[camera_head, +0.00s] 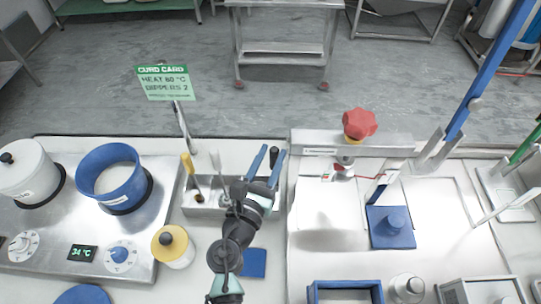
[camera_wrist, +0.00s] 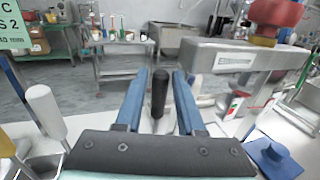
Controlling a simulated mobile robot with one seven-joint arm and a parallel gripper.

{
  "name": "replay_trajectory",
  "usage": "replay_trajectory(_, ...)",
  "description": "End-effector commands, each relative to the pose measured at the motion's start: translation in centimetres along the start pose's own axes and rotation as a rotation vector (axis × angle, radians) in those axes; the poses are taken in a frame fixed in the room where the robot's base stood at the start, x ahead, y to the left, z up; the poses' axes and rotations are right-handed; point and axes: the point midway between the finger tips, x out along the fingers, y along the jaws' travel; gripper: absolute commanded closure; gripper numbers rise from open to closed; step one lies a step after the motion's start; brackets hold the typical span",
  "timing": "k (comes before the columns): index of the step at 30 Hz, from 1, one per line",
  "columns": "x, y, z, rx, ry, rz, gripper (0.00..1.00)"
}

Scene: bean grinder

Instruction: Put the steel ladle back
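My gripper (camera_head: 268,160) is over the right end of the grey utensil rack (camera_head: 203,210). Its two blue fingers (camera_wrist: 160,85) are apart. A black handle (camera_wrist: 158,97) stands upright between them, with a gap showing on each side. The black handle's top also shows beside the fingers in the head view (camera_head: 273,154). Its lower end is hidden, so I cannot tell whether it is the steel ladle. A white-handled utensil (camera_wrist: 45,110) and a yellow-handled one (camera_head: 188,165) stand in the rack to the left.
A hob at left holds a blue pot (camera_head: 110,178) and a white lidded pot (camera_head: 28,171). A yellow-lidded jar (camera_head: 172,246) stands before the rack. A grey beam with a red knob (camera_head: 359,124) rises at right, near a blue block (camera_head: 391,228). A green card (camera_head: 166,83) stands behind.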

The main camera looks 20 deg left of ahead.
Motion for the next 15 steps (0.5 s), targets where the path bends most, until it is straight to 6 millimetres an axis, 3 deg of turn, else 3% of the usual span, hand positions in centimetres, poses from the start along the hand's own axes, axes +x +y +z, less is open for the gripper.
replay_trajectory(5,-2.3,0.0,-0.1,-0.001,0.002,0.002,0.62)
replay_trajectory(15,-9.2,0.0,-0.2,-0.001,0.001,0.001,0.62)
